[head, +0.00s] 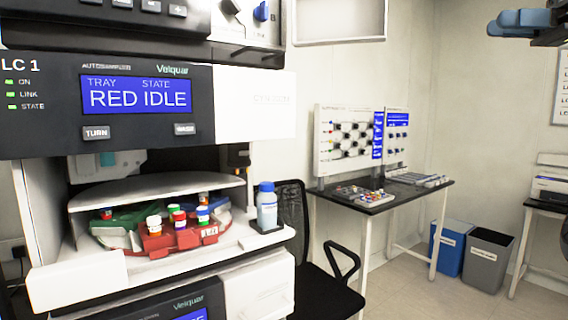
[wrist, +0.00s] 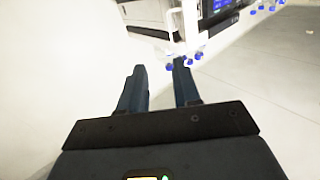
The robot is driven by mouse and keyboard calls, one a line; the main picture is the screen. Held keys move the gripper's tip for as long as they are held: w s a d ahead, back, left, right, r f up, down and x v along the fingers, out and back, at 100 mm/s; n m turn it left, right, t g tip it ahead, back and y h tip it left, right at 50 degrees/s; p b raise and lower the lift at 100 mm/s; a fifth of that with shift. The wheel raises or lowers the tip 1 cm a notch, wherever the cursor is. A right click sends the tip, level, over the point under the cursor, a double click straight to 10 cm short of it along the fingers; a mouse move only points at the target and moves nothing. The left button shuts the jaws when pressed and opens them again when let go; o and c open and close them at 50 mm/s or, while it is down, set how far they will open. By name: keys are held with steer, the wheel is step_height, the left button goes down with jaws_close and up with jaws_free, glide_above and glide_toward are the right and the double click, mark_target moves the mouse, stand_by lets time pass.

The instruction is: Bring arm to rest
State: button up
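My gripper (wrist: 160,66) shows in the wrist view with its two dark blue fingers apart and nothing between them. In the head view, a blue and black part of my arm's end (head: 528,22) shows at the top right edge, high above the floor and away from the stacks. The rest of my arm is out of the picture there.
The LC 1 stack stands at left, its display (head: 136,95) reading RED IDLE. A red tray (head: 182,242) with vials sits in its open bay beside a blue-capped bottle (head: 267,207). A black chair (head: 325,285), side table (head: 385,196) and bins (head: 487,262) stand beyond.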

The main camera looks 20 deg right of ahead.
steer(key=w+a+f+m+t+h, duration=0.1)
steer(key=w+f+m+h, duration=0.2)
steer(key=f, duration=0.7)
steer(key=w+a+f+m+t+h, duration=0.1)
steer(key=w+f+m+t, duration=0.1)
steer(key=w+f+m, duration=0.5)
steer(key=w+a+f+t+h, duration=0.1)
steer(key=w+f+h, duration=0.15)
steer(key=f, duration=0.95)
steer(key=s+a+f+m+h, duration=0.1)
steer(key=a+f+m+h, duration=0.3)
steer(key=f, duration=0.8)
steer(key=s+a+f+m+h, duration=0.1)
steer(key=a+f, duration=0.5)
steer(key=f, duration=0.6)
steer(key=s+a+f+g+h, duration=0.1)
steer(key=s+a+f+h, duration=0.1)
steer(key=s+a+f, duration=0.65)
steer(key=s+a+f+g+h, duration=0.2)
steer(key=s+a+f, duration=0.3)
steer(key=s, duration=0.7)
steer(key=s+a+r+n+y, duration=0.1)
steer(key=s+a+r+n, duration=0.2)
steer(key=s, duration=0.7)
steer(key=s+a+r+n+t+y, duration=0.1)
steer(key=s+a+r+n, duration=0.2)
steer(key=s+a+r, duration=0.3)
steer(key=shift+v, duration=2.6)
